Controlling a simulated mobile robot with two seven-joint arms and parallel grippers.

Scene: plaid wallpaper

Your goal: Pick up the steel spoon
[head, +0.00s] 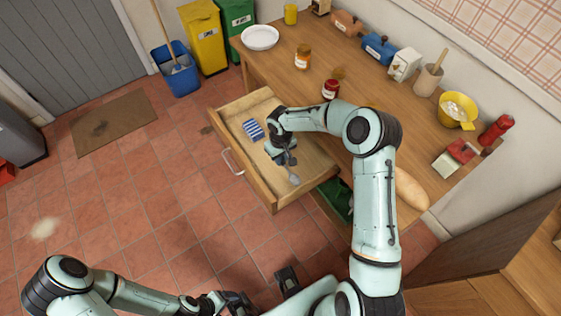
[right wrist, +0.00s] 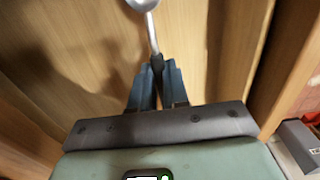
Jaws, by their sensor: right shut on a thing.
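The steel spoon (head: 293,177) is over the open wooden drawer (head: 238,167). Its bowl points toward the front right of the drawer in the head view. My right gripper (head: 286,158) reaches into the drawer area and is shut on the spoon's handle. In the right wrist view the blue fingers (right wrist: 157,72) close around the dark handle end, and the spoon's shiny neck (right wrist: 152,32) and bowl extend up to the top edge. I cannot tell how far the spoon is above the drawer floor. My left gripper (head: 238,303) is low in the head view, its jaws unclear.
A blue-and-white striped item (head: 253,130) lies in the drawer. The wooden counter (head: 300,88) holds jars, a white plate (head: 260,37), a yellow bowl (head: 456,110) and a bread loaf (head: 411,190). Open tiled floor (head: 150,200) lies left of the drawer.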

